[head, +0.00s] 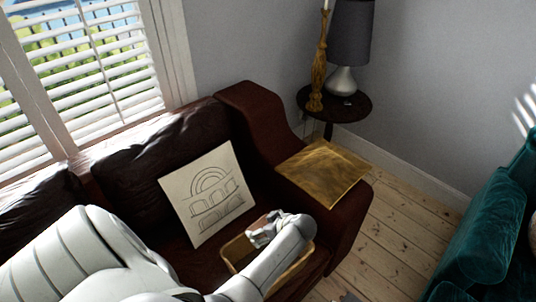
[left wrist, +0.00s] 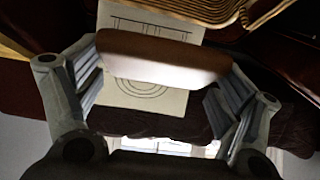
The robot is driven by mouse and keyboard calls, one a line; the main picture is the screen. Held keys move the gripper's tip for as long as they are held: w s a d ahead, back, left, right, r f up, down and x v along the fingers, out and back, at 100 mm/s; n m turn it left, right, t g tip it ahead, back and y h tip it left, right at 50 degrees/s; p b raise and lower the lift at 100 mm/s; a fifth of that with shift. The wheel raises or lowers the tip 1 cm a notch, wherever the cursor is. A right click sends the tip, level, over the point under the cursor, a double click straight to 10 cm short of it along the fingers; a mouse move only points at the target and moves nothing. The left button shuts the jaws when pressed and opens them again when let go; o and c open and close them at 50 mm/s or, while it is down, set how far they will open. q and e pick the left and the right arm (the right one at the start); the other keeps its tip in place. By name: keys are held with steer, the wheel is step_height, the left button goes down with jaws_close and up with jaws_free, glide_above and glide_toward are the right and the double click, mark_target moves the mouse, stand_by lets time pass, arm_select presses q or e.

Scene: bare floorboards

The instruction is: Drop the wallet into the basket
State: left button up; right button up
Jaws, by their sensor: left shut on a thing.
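The basket (head: 238,250), tan with a raised rim, sits on the brown leather sofa seat in the head view, partly covered by my left arm. Its ribbed wicker edge also shows at the top right of the left wrist view (left wrist: 225,14). My left gripper (head: 264,230) is over the basket's far side in the head view. It is shut on the wallet (left wrist: 165,60), a smooth brown piece held across between the two fingers. The wallet cannot be made out in the head view. My right gripper is not in view.
A cream cushion (head: 207,192) with a line drawing leans on the sofa back (head: 150,150) beside the basket. A gold flat piece (head: 322,170) lies on the sofa arm. A round side table (head: 350,108) holds a lamp. A teal sofa (head: 485,235) stands right, with bare floorboards between.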

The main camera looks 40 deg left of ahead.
arm_select(q)
step_height(320, 180, down, 4)
steer(key=b, duration=0.3)
steer(key=o, duration=0.8)
steer(key=v, duration=1.2)
steer(key=shift+d+f, duration=0.1)
steer(key=shift+d, duration=0.05)
